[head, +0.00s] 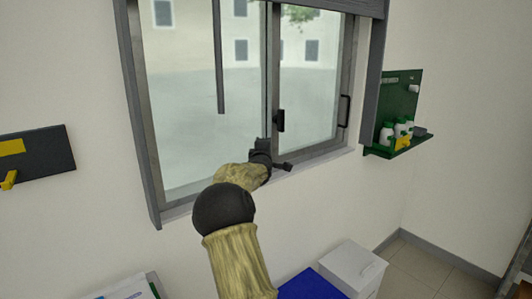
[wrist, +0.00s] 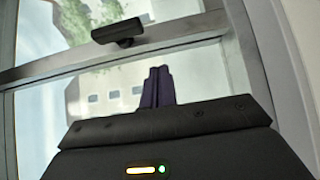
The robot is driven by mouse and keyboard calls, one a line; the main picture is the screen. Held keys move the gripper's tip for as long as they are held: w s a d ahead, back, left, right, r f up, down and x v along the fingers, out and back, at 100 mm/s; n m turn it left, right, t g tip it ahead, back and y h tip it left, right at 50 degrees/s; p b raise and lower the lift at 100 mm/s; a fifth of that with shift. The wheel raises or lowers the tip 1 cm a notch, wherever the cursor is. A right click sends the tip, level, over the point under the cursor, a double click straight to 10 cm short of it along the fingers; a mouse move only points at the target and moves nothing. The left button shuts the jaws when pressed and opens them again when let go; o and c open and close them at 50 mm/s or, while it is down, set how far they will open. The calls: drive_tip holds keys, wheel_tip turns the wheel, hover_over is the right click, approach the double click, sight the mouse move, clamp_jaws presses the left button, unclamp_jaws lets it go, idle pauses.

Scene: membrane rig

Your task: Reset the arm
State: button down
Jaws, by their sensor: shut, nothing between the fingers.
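My gripper (head: 264,143) is in front of the window, close to the sill, in the head view. Its fingers are together and empty; they also show in the wrist view (wrist: 158,86), pointing toward the glass. My arm reaches up from the bottom of the head view. The window (head: 190,90) has a grey frame and sliding panes. A dark latch (head: 280,120) sits on the middle upright, just above and right of my gripper, apart from it; it also shows in the wrist view (wrist: 117,31).
A dark handle (head: 344,110) is on the window's right side. A green shelf (head: 399,145) with white bottles (head: 387,135) hangs at right. A dark board (head: 36,160) hangs at left. A white box (head: 352,266) and a blue surface (head: 310,287) are below. The wall under the sill is bare.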

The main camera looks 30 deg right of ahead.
drive_tip(key=shift+s+a, duration=0.15)
drive_tip(key=shift+s, duration=0.15)
idle(0.4)
drive_tip(key=s+a+f+m+g+y+p, duration=0.2)
drive_tip(key=s+a+f+m+g+y, duration=0.15)
drive_tip(key=s+a+f, duration=0.55)
drive_tip(key=s+a+f+m+g+y+p, duration=0.25)
drive_tip(key=s+a+m+y, duration=0.2)
drive_tip(key=a, duration=0.85)
drive_tip(key=s+a+f+m+g+y+p, duration=0.1)
drive_tip(key=s+a+f+g+y, duration=0.1)
drive_tip(key=s+a, duration=0.6)
drive_tip(key=s+a+f+g+y+p, duration=0.1)
drive_tip(key=s+a+f+g, duration=0.1)
drive_tip(key=s+a, duration=0.6)
drive_tip(key=s+g, duration=0.1)
drive_tip(key=s, duration=0.6)
drive_tip(key=shift+s+f+m+y+p, duration=0.4)
